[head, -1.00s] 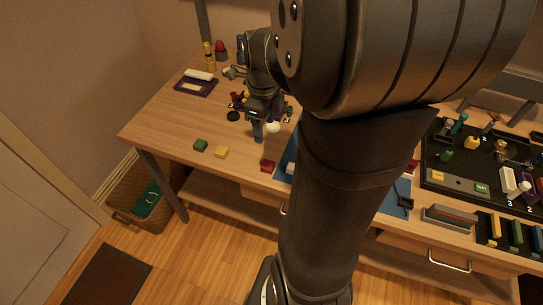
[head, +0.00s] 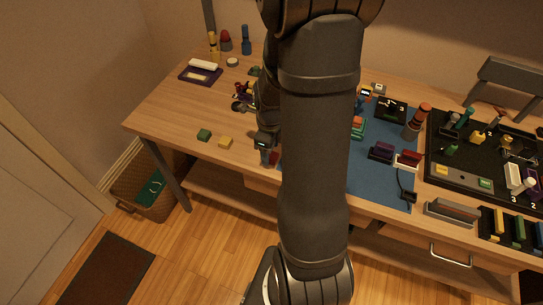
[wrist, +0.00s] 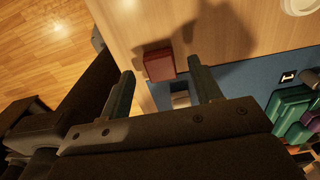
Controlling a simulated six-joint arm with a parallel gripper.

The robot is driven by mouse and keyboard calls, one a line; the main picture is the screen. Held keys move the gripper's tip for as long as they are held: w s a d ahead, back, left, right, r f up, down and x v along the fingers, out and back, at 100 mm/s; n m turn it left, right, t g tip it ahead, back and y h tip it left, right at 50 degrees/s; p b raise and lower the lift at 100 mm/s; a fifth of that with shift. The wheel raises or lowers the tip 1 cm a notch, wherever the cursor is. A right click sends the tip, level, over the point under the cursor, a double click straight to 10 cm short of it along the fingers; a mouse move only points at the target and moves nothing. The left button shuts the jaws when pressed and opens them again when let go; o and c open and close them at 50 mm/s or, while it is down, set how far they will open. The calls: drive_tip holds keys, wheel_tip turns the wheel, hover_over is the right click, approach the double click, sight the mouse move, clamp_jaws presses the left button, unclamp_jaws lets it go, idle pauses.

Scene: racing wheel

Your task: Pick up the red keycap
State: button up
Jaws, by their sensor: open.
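The red keycap (wrist: 160,66) lies on the bare wood beside the blue mat's edge, seen in the wrist view between and just beyond my fingertips. It also shows in the head view (head: 274,158), partly hidden by my arm. My gripper (wrist: 161,72) is open, with one finger on each side of the keycap in the picture. I cannot tell how high the fingers are above the table. In the head view my gripper (head: 265,154) is just left of the keycap, near the table's front edge.
A pale keycap (wrist: 180,99) sits on the blue mat (wrist: 238,82), close to the red one and between my fingers in the picture. A green keycap (head: 204,134) and a yellow keycap (head: 225,142) lie to the left on clear wood. Stacked coloured pieces (wrist: 292,110) stand at right.

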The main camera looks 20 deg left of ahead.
drive_tip(key=shift+f, duration=0.95)
drive_tip(key=c, duration=1)
drive_tip(key=shift+c, duration=0.2)
drive_tip(key=shift+r, duration=0.15)
drive_tip(key=shift+r, duration=0.6)
wheel_tip(320, 180, up, 2)
drive_tip(key=shift+r, duration=0.25)
drive_tip(key=d+r, duration=0.7)
drive_tip(key=d, duration=0.4)
drive_tip(key=w+a+r, duration=0.1)
drive_tip(key=w+a, duration=0.8)
drive_tip(key=w, duration=0.3)
drive_tip(key=w+a+r, duration=0.1)
drive_tip(key=w+a, duration=0.8)
drive_tip(key=w, duration=0.3)
